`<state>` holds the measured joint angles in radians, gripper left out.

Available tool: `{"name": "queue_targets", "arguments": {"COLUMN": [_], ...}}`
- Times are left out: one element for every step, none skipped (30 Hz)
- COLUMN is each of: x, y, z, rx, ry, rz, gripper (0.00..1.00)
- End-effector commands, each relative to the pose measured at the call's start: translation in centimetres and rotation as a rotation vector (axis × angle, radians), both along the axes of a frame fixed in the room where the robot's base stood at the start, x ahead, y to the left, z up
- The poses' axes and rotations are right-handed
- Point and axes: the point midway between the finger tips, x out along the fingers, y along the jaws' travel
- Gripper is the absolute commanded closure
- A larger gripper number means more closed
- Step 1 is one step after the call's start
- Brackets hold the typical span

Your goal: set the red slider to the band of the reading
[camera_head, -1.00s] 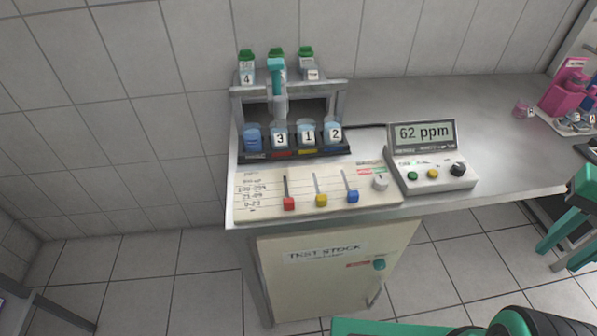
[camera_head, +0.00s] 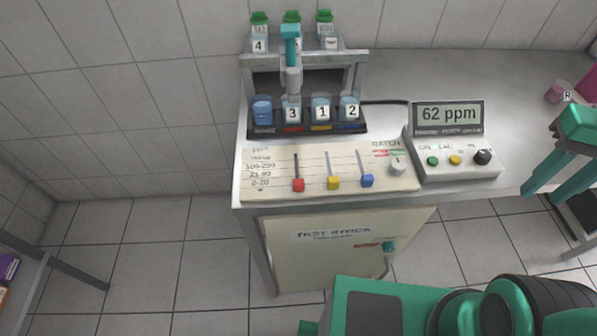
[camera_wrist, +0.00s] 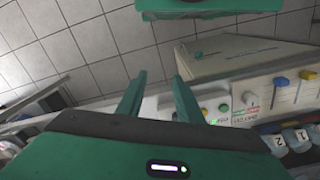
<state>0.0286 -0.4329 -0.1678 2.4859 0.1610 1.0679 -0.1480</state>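The red slider (camera_head: 298,185) is at the low end of its slot on the cream panel (camera_head: 260,190), about level with the lowest printed rows. A yellow slider (camera_head: 333,182) and a blue slider (camera_head: 367,180) sit to its right, also low. The panel's left side lists bands, blurred but resembling 100-299, 21-99 and 0-20. The meter display (camera_head: 448,114) reads 62 ppm. My gripper (camera_head: 560,180) is at the right, well away from the sliders, open and empty. In the wrist view its fingers (camera_wrist: 158,90) are apart; the yellow and blue sliders show there, but I cannot make out the red one.
Numbered beakers (camera_head: 321,108) stand in a rack behind the panel, with green-capped bottles (camera_head: 292,28) on the shelf above. A white knob (camera_head: 397,166) sits at the panel's right. A cabinet (camera_head: 330,250) is below the bench. Pink items stand far right.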

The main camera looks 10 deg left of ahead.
Motion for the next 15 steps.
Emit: {"name": "queue_targets", "arguments": {"x": [1.6, 2.5, 3.5, 4.3, 5.0, 5.9, 6.4, 6.9, 7.5, 7.9, 8.1, 8.4, 8.5, 8.6, 8.5], "y": [1.7, 2.7, 4.2, 5.3, 6.5, 8.3, 9.6, 11.0, 12.9, 14.4, 15.9, 18.0, 19.6, 21.2, 23.4], "z": [0.4, 0.6, 0.9, 1.1, 1.3, 1.5, 1.7, 1.9, 2.0, 2.2, 2.3, 2.4, 2.5, 2.6, 2.7], "rx": [-0.004, -0.006, -0.009, -0.011, -0.011, -0.013, -0.014, -0.016, -0.017, -0.016, -0.017, -0.017, -0.016, -0.016, -0.016], "ry": [0.002, 0.002, 0.002, 0.002, 0.003, 0.002, 0.003, 0.003, 0.003, 0.002, 0.003, 0.003, 0.003, 0.003, 0.004], "rz": [0.115, 0.181, 0.27, 0.337, 0.405, 0.494, 0.561, 0.627, 0.716, 0.785, 0.852, 0.942, 1.009, 1.077, 1.167], "gripper": [0.67, 0.67, 0.67, 0.67, 0.67, 0.67, 0.67, 0.67, 0.67, 0.67, 0.67, 0.67, 0.67, 0.67, 0.67]}}
